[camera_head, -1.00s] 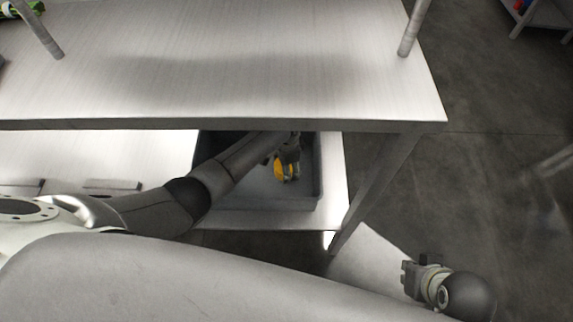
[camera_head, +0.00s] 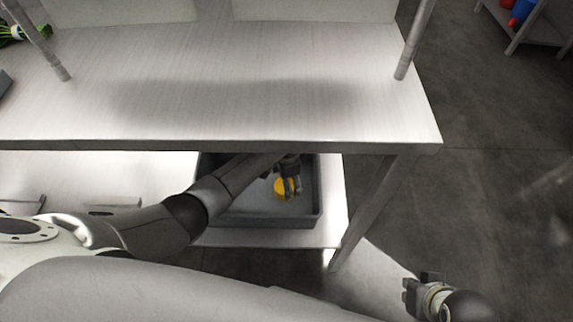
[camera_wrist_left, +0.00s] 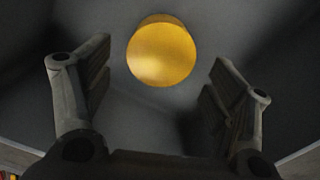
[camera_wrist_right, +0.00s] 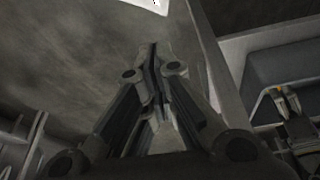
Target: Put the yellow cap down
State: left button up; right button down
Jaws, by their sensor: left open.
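The yellow cap (camera_head: 282,188) is inside the grey bin (camera_head: 262,223) on the lower shelf. In the left wrist view the cap (camera_wrist_left: 162,53) shows as a short yellow cylinder, apart from both fingers and a little beyond the tips. My left gripper (camera_wrist_left: 155,88) is open and empty, pointing into the bin at the cap; in the head view its fingers (camera_head: 293,188) are beside the cap and partly cover it. Whether the cap touches the bin floor is hard to tell. My right gripper (camera_head: 412,292) is outside the bench, and its fingers are together in the right wrist view (camera_wrist_right: 157,62).
The steel table top (camera_head: 220,95) overhangs the bin, with its front edge above my left forearm. A table leg (camera_head: 370,210) stands right of the bin. Green vegetables (camera_head: 22,33) lie at the far left. The floor at right is open, with a shelf of red and blue things (camera_head: 520,22) behind.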

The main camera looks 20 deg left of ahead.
pick_arm(q)
notch_tip(320, 180, up, 2)
jog(key=shift+r, duration=0.2)
notch_tip(320, 180, up, 8)
jog(key=p, duration=0.3)
pick_arm(e)
jog(key=s+x, duration=0.1)
jog(key=x, duration=0.8)
jog(key=shift+a+f+g, duration=0.15)
jog(key=shift+f+g, duration=0.15)
jog(key=shift+f, duration=0.05)
jog(key=shift+s, duration=0.15)
